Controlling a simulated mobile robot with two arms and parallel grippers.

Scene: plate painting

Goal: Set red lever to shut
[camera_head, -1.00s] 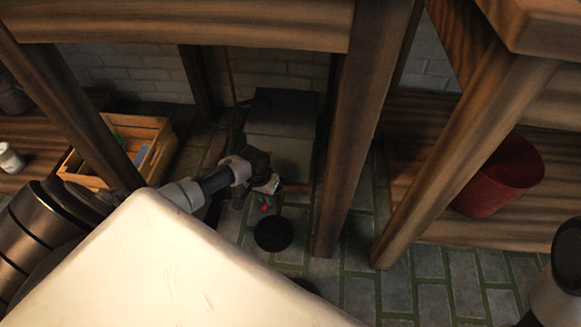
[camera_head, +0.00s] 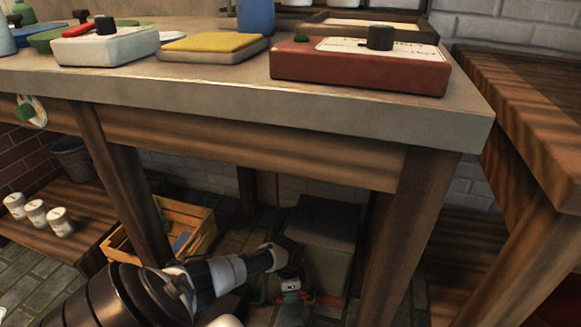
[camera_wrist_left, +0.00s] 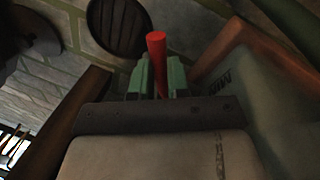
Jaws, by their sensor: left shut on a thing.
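The red lever (camera_wrist_left: 156,52) shows in the left wrist view as a short red rod standing between the two green fingers of my left gripper (camera_wrist_left: 158,78). The fingers are shut on it. In the head view my left arm reaches under the workbench, and the left gripper (camera_head: 290,286) is low, beside a dark grey box-shaped unit (camera_head: 322,240). The lever is too small and covered to make out clearly there. The lever's base is hidden in the wrist view. My right gripper is not in view.
The workbench (camera_head: 470,128) stands above my arm, with legs on both sides. On it are a red box (camera_head: 360,70) and a yellow pad (camera_head: 212,43). A wooden crate (camera_head: 190,215) stands left of the unit. A round dark disc (camera_wrist_left: 118,25) lies near the lever.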

